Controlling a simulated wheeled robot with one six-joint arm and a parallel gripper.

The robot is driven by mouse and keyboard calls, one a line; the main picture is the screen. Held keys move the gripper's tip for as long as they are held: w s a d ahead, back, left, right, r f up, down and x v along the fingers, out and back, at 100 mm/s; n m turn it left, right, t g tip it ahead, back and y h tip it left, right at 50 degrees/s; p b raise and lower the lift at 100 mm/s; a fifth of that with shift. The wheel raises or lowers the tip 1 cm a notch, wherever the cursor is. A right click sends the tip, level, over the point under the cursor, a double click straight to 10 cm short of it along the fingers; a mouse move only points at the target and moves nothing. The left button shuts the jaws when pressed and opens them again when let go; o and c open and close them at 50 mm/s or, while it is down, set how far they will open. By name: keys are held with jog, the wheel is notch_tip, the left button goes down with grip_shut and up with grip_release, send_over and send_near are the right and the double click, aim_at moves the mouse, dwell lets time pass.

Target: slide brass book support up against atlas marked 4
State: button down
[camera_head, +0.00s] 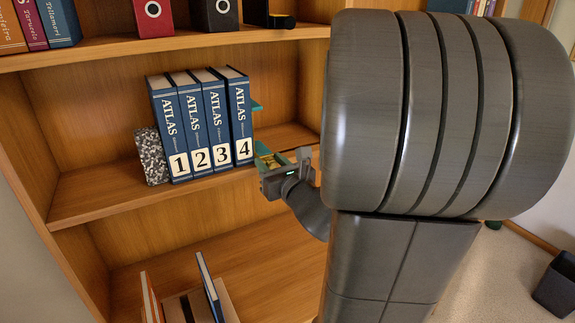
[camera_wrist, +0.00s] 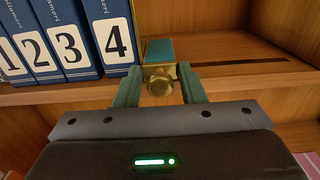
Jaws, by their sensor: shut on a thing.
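The atlas marked 4 (camera_head: 240,115) stands upright at the right end of a row of blue atlases on the middle shelf; it also shows in the wrist view (camera_wrist: 105,30). The brass book support (camera_wrist: 158,67) is just right of it, with a teal pad (camera_wrist: 160,49) and a round brass knob at the front. Its upright edge looks very close to atlas 4; I cannot tell if they touch. My gripper (camera_wrist: 158,88) is shut on the support's knob, one green finger on each side. In the head view my gripper (camera_head: 281,165) partly hides the support (camera_head: 270,158).
Atlases 1 (camera_head: 169,130), 2 (camera_head: 193,125) and 3 (camera_head: 216,120) lean slightly beside atlas 4. A speckled stone block (camera_head: 151,157) stands at their left end. The shelf (camera_wrist: 255,65) right of the support is bare, with a dark slot.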

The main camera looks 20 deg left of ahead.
jog(key=shift+s+a, duration=0.2)
jog(key=shift+s, duration=0.05)
jog(key=c, duration=1.3)
grip_release()
jog(key=shift+s+a, duration=0.1)
jog(key=v, duration=1.3)
jog(key=shift+s+d, duration=0.2)
jog(key=shift+d, duration=0.15)
